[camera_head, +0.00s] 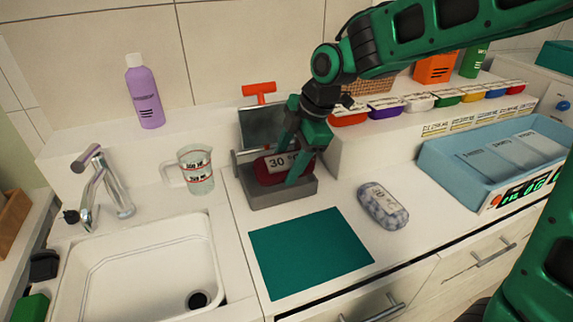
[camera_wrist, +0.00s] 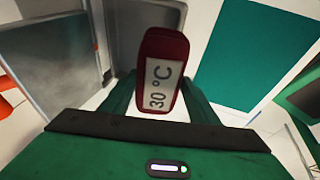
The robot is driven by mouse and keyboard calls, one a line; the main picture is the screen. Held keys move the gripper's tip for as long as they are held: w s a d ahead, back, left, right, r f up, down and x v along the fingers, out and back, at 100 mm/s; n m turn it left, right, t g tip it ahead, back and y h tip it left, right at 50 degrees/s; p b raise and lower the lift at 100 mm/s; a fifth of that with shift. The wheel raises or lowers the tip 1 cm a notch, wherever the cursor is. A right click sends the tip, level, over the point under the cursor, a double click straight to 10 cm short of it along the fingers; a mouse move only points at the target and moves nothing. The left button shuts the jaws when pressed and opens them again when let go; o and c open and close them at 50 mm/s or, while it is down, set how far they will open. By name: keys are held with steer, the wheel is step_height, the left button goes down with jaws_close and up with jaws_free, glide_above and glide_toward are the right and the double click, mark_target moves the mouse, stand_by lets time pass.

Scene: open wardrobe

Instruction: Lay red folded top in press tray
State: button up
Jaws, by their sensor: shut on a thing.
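The red folded top (camera_head: 268,175) has a white "30 °C" label and is held between the fingers of my gripper (camera_head: 290,165). In the wrist view the red folded top (camera_wrist: 165,46) stands between the two green fingers, label facing the camera. The grey press tray (camera_head: 285,194) is directly under it. The top is at or just over the tray; I cannot tell whether it touches the tray floor. The press's upright grey plate (camera_head: 262,125) with an orange handle (camera_head: 259,89) stands open behind. My fingers hide part of the top.
A teal mat (camera_head: 310,252) lies in front, and a grey patterned bundle (camera_head: 383,206) to the right. A measuring jug (camera_head: 196,170) and the sink (camera_head: 140,265) are left. A blue tray (camera_head: 440,160) stands right. Several coloured containers line the back ledge.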

mark_target(282, 155)
steer(key=shift+w+a+f, duration=0.15)
steer(key=shift+w+a, duration=0.05)
steer(key=shift+w, duration=0.4)
steer(key=shift+w+a+f, duration=0.1)
steer(key=shift+w+a, duration=0.05)
steer(key=shift+w, duration=0.4)
steer(key=shift+w+a+f, duration=0.15)
steer(key=shift+w+a, duration=0.05)
steer(key=shift+w, duration=0.4)
steer(key=shift+w+a+f, duration=0.15)
steer(key=shift+w+f, duration=0.3)
steer(key=shift+f, duration=0.45)
steer(key=shift+w+a+f, duration=0.1)
steer(key=shift+w+f, duration=0.4)
steer(key=shift+f, duration=0.45)
steer(key=shift+w+a+f, duration=0.15)
steer(key=shift+w+f, duration=0.3)
steer(key=shift+f, duration=0.45)
steer(key=o, duration=1.4)
steer(key=shift+c, duration=0.2)
steer(key=shift+d+r, duration=0.2)
steer(key=shift+r, duration=0.35)
steer(key=v, duration=0.9)
steer(key=shift+s+d+r, duration=0.1)
steer(key=shift+d+r, duration=0.05)
steer(key=shift+r, duration=0.1)
